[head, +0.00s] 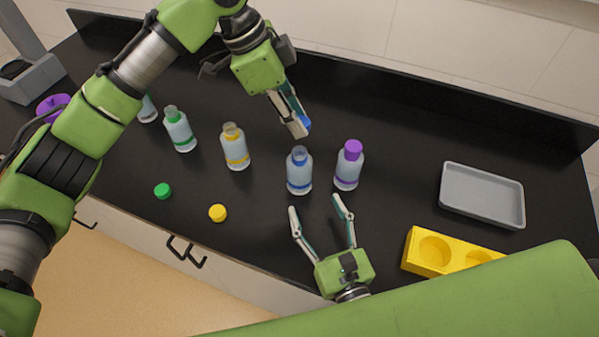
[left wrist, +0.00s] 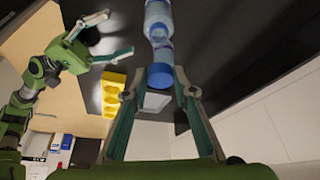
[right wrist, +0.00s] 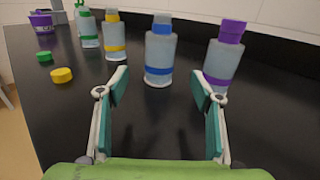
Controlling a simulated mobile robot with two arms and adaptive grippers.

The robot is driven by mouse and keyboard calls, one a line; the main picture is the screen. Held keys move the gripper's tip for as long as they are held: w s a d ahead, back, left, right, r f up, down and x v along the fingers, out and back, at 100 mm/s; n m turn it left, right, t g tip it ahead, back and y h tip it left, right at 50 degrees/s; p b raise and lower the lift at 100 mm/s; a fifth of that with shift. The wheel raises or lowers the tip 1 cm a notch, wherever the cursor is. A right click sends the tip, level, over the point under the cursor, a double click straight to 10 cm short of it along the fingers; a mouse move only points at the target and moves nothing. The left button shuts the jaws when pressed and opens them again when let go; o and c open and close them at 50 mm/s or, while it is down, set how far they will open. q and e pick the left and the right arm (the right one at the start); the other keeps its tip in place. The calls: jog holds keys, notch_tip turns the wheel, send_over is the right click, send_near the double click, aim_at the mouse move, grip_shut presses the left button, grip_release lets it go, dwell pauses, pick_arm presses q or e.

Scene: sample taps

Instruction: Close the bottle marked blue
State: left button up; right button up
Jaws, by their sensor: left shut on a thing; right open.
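The bottle marked blue (head: 299,172) stands upright on the black counter with a blue band and an uncapped neck; it also shows in the right wrist view (right wrist: 160,55). My left gripper (head: 298,126) is shut on a blue cap (head: 306,124), above and behind the bottle in the head view and apart from it. The cap also shows between the fingers in the left wrist view (left wrist: 160,76). My right gripper (head: 315,205) is open and empty, low in front of the blue bottle, its fingers pointing toward it without visible contact.
A purple-capped bottle (head: 348,166) stands close right of the blue one. Yellow-banded (head: 235,150) and green-banded (head: 180,132) uncapped bottles stand left. Green (head: 162,191) and yellow (head: 217,213) caps lie in front. A grey tray (head: 482,195) and yellow holder (head: 425,253) are right.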

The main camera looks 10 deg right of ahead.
jog(key=w, duration=0.7)
jog(key=w+a, duration=0.1)
jog(key=w, duration=0.3)
jog(key=shift+a, duration=0.1)
jog(key=shift+s, duration=0.1)
jog(key=c, duration=1.7)
pick_arm(q)
send_over(299, 151)
jog(key=shift+w+a+f, duration=0.1)
jog(key=shift+a+f, duration=0.15)
jog(key=shift+f, duration=1.05)
jog(key=shift+a+f, duration=0.2)
jog(key=shift+f, duration=1.1)
jog(key=shift+f, duration=0.85)
jog(key=shift+f, duration=0.6)
pick_arm(e)
grip_shut()
